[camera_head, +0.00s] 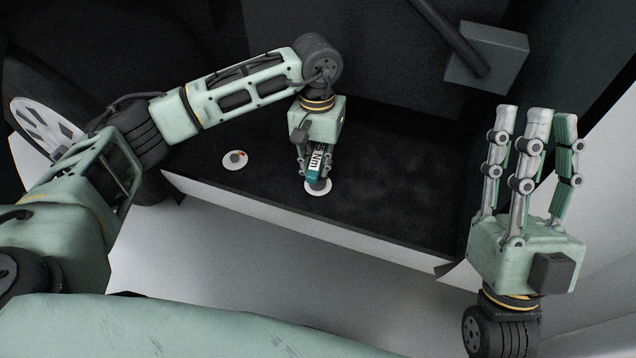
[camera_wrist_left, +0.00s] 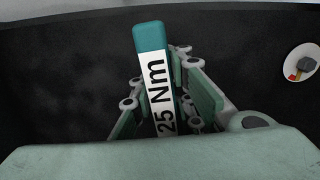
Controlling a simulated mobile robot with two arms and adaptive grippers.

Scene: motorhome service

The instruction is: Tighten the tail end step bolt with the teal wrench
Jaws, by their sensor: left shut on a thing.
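My left gripper (camera_head: 315,172) is shut on the teal wrench (camera_head: 313,178), whose white label reads "25 Nm" in the left wrist view (camera_wrist_left: 160,95). The wrench is over a white disc (camera_head: 318,194) on the dark step (camera_head: 390,185); any bolt there is hidden, and I cannot tell whether the wrench touches it. A second white disc (camera_head: 235,160) with a bolt and a red-orange mark lies to the left; a disc like it shows in the left wrist view (camera_wrist_left: 302,58). I cannot tell which bolt is the tail end one. My right gripper (camera_head: 535,115) is open and empty, fingers up.
The step has a pale front edge (camera_head: 300,219). A grey-green box (camera_head: 487,57) with a dark bar is at the upper right. A wheel (camera_head: 48,125) is at the far left. Pale floor (camera_head: 250,270) in front of the step is clear.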

